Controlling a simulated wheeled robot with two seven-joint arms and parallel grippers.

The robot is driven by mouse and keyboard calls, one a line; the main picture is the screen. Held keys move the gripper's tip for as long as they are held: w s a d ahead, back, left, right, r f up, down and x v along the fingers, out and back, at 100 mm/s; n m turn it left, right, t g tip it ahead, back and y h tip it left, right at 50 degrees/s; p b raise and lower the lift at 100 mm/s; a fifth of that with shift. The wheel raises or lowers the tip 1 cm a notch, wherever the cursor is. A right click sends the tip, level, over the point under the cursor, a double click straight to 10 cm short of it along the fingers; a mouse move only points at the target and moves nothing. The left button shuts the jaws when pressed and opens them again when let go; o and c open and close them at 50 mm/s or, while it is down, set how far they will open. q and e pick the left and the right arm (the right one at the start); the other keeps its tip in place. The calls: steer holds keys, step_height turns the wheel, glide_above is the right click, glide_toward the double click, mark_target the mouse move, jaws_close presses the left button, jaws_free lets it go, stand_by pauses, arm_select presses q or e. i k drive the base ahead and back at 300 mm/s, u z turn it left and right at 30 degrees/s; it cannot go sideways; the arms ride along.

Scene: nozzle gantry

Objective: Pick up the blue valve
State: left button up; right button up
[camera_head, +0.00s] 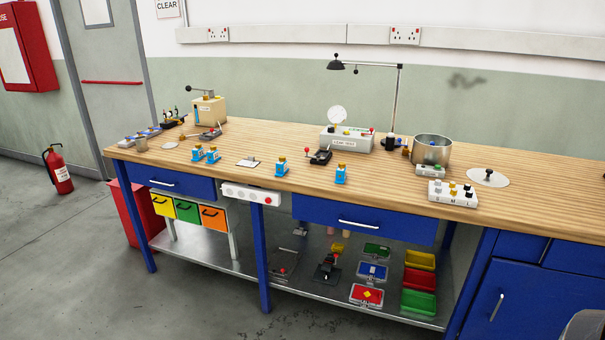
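Several small blue valves with brass-yellow tops stand upright along the front half of the wooden workbench (400,188). Two stand close together at the left, one valve (197,154) beside another valve (212,155). A third valve (281,169) stands near the middle, right of a small white plate (247,163). Another valve (341,175) stands farther right, near the front edge. They look alike at this size. Neither of my grippers is in view, and nothing is touching the valves.
A steel pot (432,150), a white block with knobs (452,193) and a round plate (488,178) are at the right. A control box (347,139) and a desk lamp (394,100) stand behind. A white switch strip (251,194) hangs at the front edge.

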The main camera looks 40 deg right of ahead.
mark_target(340, 174)
steer(key=u, duration=0.35)
steer(key=i, duration=1.65)
steer(key=z, duration=1.05)
steer(key=i, duration=1)
steer(key=z, duration=1.1)
